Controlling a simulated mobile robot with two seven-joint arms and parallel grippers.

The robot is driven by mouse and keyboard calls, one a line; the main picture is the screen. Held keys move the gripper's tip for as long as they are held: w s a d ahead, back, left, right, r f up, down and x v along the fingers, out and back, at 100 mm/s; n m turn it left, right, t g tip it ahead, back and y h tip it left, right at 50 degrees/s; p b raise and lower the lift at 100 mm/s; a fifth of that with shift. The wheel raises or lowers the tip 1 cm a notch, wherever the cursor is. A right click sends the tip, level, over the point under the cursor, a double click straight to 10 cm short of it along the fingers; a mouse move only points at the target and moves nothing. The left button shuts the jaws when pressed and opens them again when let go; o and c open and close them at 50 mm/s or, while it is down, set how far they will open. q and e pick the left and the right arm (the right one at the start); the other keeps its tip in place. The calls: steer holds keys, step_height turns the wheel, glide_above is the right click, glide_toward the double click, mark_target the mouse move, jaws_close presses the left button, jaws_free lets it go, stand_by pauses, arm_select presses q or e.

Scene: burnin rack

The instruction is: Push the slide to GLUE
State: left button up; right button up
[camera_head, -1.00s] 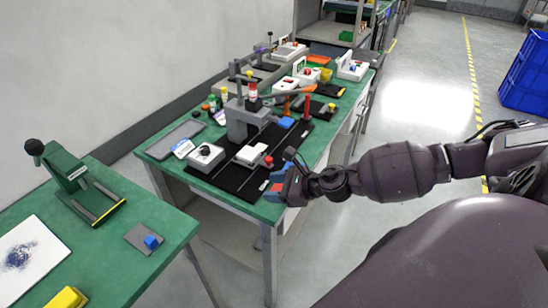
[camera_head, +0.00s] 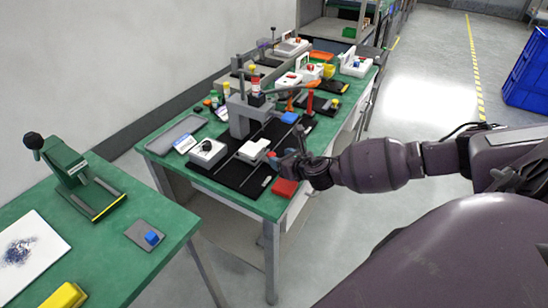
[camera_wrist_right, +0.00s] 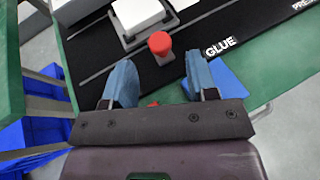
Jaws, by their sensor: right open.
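The slide is a white block on a grey carriage (camera_head: 252,150) with a red knob. It sits on the rails of the black board in the head view. The wrist view shows the slide's white block (camera_wrist_right: 138,14) at the top and its red knob (camera_wrist_right: 159,42) beside it. My right gripper (camera_wrist_right: 160,62) is open; its blue fingers stand to either side of the knob's line, with the knob just beyond the tips. In the head view my right gripper (camera_head: 280,158) is next to the knob, partly hidden. The GLUE label (camera_wrist_right: 221,47) lies right of the knob in the wrist view. My left gripper is not in view.
A grey press frame (camera_head: 240,118) stands over the rails. A white box with a black dial (camera_head: 207,152) is left of the slide. A red block (camera_head: 285,188) lies at the table's front corner. A red upright handle (camera_head: 309,103) stands behind my gripper.

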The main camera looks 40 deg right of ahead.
arm_select(q)
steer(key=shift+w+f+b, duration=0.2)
steer(key=shift+b, duration=0.1)
arm_select(e)
steer(key=shift+x, duration=2.05)
jaws_close()
steer(key=w+d, duration=0.1)
steer(key=d, duration=0.1)
steer(key=d+b, duration=0.1)
steer(key=d, duration=0.1)
steer(key=w+d, duration=0.1)
steer(key=d, duration=0.1)
steer(key=shift+w+d+f, duration=0.15)
steer(key=shift+w+d, duration=0.05)
steer(key=shift+w, duration=0.1)
steer(key=shift+w+d, duration=0.1)
steer(key=shift+d, duration=0.1)
steer(key=shift+c, duration=0.4)
jaws_free()
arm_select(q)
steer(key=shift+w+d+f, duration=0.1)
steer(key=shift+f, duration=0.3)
arm_select(e)
steer(key=shift+o, duration=0.4)
